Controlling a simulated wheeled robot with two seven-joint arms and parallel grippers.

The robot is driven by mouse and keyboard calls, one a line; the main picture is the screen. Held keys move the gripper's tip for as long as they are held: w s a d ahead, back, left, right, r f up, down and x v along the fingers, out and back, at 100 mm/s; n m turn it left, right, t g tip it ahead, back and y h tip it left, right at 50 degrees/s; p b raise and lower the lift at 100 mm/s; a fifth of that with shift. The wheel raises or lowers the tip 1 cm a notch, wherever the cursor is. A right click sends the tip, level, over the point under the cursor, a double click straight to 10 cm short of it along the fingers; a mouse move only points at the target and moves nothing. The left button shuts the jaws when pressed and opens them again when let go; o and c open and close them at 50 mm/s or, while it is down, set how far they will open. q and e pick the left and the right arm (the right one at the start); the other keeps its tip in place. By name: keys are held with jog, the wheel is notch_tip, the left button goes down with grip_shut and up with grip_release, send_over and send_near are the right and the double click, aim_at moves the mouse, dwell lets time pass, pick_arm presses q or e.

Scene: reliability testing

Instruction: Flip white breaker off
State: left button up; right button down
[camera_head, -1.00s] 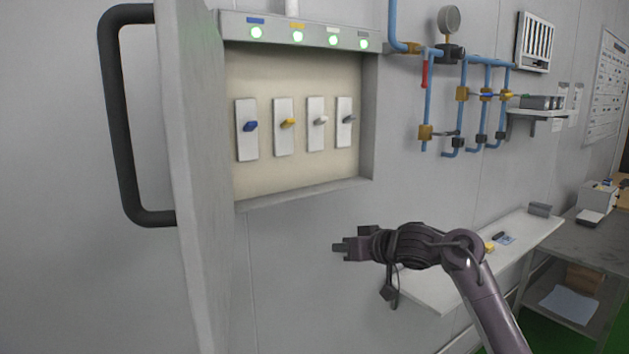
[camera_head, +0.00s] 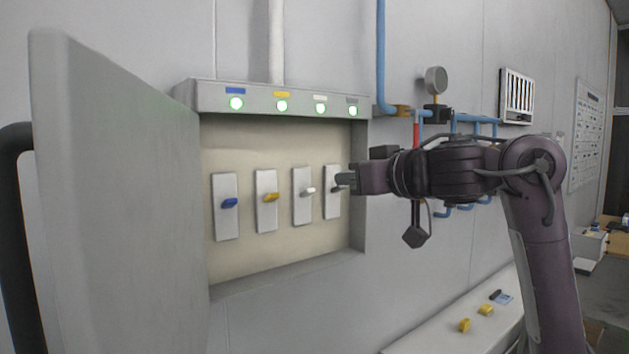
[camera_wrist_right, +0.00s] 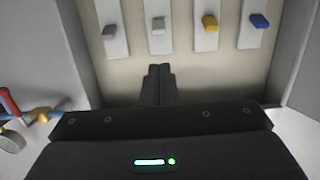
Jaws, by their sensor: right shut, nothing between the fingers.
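The white breaker (camera_head: 303,196) is the third of the row in the open panel, with a white lever (camera_head: 309,191) under a white label and a lit green lamp (camera_head: 320,109). It also shows in the right wrist view as a white lever (camera_wrist_right: 158,24), ahead of the fingers. My right gripper (camera_head: 345,179) is shut and empty. In the head view it overlaps the grey breaker (camera_head: 332,192), to the right of the white one. In the right wrist view the shut fingers (camera_wrist_right: 159,72) stand apart from the levers, nearly in line with the white one. My left gripper is not in view.
The blue breaker (camera_head: 226,208) and yellow breaker (camera_head: 266,202) are to the left. The open panel door (camera_head: 120,190) stands at the left. Blue pipes with a gauge (camera_head: 436,80) are on the wall at the right, behind my arm. A shelf (camera_head: 470,322) is below.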

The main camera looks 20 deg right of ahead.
aim_at(307, 193)
jog(key=p+x, duration=0.4)
jog(key=x, duration=0.5)
jog(key=shift+w, duration=0.15)
jog(key=shift+w+a+f, duration=0.1)
jog(key=shift+w+a, duration=0.05)
jog(key=shift+w, duration=0.2)
